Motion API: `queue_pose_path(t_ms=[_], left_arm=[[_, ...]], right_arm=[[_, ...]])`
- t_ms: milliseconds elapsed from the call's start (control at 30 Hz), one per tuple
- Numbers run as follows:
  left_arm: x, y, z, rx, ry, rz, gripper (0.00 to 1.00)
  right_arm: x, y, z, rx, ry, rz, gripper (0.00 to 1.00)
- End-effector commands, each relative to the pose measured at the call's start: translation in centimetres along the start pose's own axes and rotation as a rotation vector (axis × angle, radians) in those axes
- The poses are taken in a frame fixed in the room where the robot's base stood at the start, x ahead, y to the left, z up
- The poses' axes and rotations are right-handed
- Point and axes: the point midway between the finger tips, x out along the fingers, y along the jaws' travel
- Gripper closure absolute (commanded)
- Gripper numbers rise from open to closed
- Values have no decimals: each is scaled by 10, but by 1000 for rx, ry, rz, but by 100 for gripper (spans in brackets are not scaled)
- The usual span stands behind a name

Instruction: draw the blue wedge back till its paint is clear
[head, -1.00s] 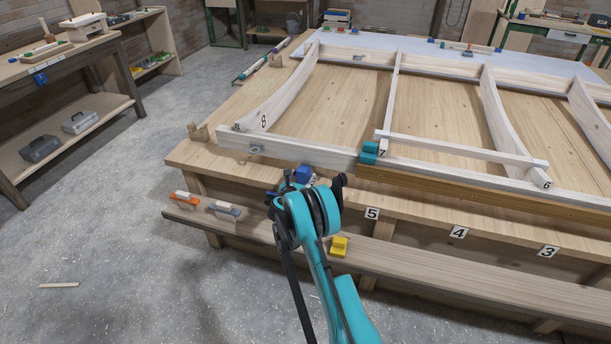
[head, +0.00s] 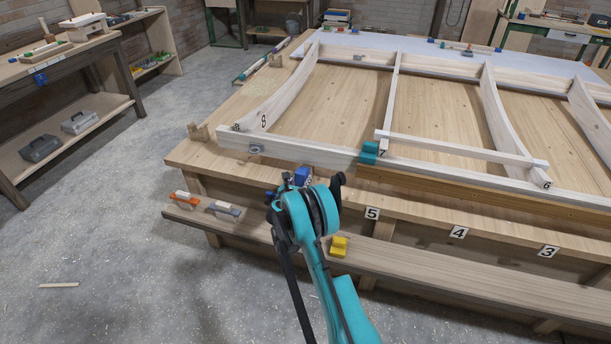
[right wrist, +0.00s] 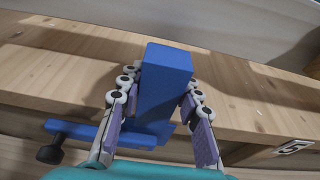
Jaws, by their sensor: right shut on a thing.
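The blue wedge (head: 302,175) stands at the near edge of the big table, just in front of the pale frame's front rail (head: 300,155). In the right wrist view the wedge (right wrist: 165,78) is a plain blue block between the two fingers. My right gripper (right wrist: 160,112) is shut on it, with a finger on each side. In the head view my own arm hides most of the gripper and the wedge's lower part. I cannot tell whether the wedge touches the rail. My left gripper is not in view.
A blue bar (right wrist: 90,132) with a dark knob lies below the wedge; its owner is unclear. A teal block (head: 369,152) sits at the rail. A yellow block (head: 339,246), an orange-based tool (head: 185,198) and a grey-based one (head: 224,208) lie on the lower ledge.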

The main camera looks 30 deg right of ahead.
Motion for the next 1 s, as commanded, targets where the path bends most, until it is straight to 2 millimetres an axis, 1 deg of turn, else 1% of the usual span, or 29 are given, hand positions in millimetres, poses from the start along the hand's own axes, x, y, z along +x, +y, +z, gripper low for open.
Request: queue_pose_path(t_ms=[533, 567, 600, 633, 667, 1000], left_arm=[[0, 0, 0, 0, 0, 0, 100], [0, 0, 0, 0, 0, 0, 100], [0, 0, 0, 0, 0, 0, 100], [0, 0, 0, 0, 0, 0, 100], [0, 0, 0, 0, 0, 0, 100], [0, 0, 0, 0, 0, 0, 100]], right_arm=[[-17, 1, -4, -1, 0, 1, 100], [-16, 0, -4, -1, 0, 0, 58], [-16, 0, -4, 0, 0, 0, 48], [-16, 0, -4, 0, 0, 0, 40], [-16, 0, -4, 0, 0, 0, 38], [-18, 0, -4, 0, 0, 1, 38]])
